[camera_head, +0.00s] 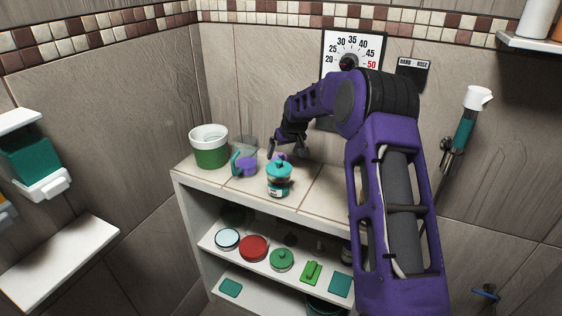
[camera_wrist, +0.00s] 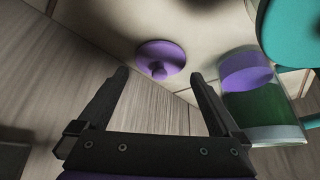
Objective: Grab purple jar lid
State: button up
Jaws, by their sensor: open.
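The purple jar lid (camera_wrist: 172,50) is a round disc with a small knob (camera_wrist: 158,70). In the wrist view it lies on the pale tiled top, ahead of my gripper and apart from it. In the head view a small purple patch (camera_head: 279,157) behind the teal-lidded jar (camera_head: 279,181) appears to be this lid, mostly hidden. My gripper (camera_wrist: 160,76) is open and empty, its two fingers pointing toward the lid. In the head view my gripper (camera_head: 272,147) is over the shelf top, near the jar.
A clear container with purple and green (camera_wrist: 252,95) stands close to the right finger in the wrist view, with a teal round thing (camera_wrist: 292,30) above it. A green-and-white pot (camera_head: 210,148) and a teal-and-purple item (camera_head: 244,163) stand left. Lower shelves hold several lids, including a red one (camera_head: 254,247).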

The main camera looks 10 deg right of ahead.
jog(key=shift+x, duration=1.45)
jog(key=c, duration=1)
jog(key=shift+r, duration=0.1)
